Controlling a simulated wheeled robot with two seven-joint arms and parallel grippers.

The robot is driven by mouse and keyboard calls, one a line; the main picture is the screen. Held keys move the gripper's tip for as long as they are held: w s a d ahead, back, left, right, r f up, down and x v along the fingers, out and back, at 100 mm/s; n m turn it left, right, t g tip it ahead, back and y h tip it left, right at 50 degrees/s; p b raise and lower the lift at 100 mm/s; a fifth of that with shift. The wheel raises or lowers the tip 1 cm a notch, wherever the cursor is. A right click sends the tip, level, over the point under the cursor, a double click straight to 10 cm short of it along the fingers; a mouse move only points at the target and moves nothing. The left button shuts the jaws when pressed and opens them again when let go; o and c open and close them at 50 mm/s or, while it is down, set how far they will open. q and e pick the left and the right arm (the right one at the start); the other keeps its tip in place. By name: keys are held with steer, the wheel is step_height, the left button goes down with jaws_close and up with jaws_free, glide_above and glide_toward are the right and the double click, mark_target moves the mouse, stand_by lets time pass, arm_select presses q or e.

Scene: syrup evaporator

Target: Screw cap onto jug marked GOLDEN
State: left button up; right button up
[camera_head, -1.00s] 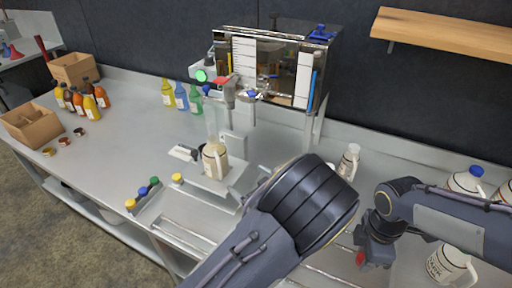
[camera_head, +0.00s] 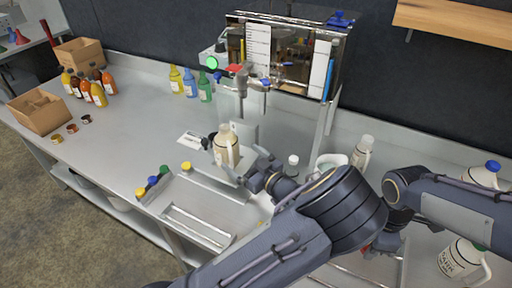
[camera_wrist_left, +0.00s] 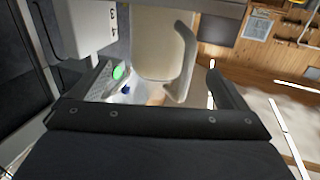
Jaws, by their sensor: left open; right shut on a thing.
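A tan jug (camera_head: 228,153) with a pale top and no cap visible stands on a plate below the dispenser spout; its label is too small to read. My left gripper (camera_head: 250,172) is open close to the jug's right side. In the left wrist view the jug (camera_wrist_left: 150,45) and its handle (camera_wrist_left: 184,62) show between the open fingers, apart from them. My right gripper (camera_head: 372,246) is low on the right, mostly hidden behind my left arm; a small red thing shows at its tip. A yellow cap (camera_head: 187,166) sits near the plate, and yellow, blue and green caps (camera_head: 153,181) sit in a rack.
The steel evaporator box (camera_head: 285,55) stands behind the jug. Other jugs stand right, one blue-capped (camera_head: 485,173) and one green-capped (camera_head: 462,258). A small bottle (camera_head: 291,166) stands near my left arm. Bottles (camera_head: 90,88) and cardboard boxes (camera_head: 38,110) are far left. The left bench is mostly clear.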

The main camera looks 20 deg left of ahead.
mark_target(235, 150)
arm_select(q)
steer(key=shift+w+a, duration=0.25)
steer(key=shift+a, duration=0.4)
steer(key=shift+r+x, duration=0.2)
steer(key=shift+x, duration=2.45)
arm_select(e)
steer(key=shift+r, duration=0.2)
arm_select(q)
steer(key=shift+d, duration=0.1)
steer(key=c, duration=1.4)
steer(key=shift+w+r, duration=0.1)
steer(key=shift+c, duration=0.7)
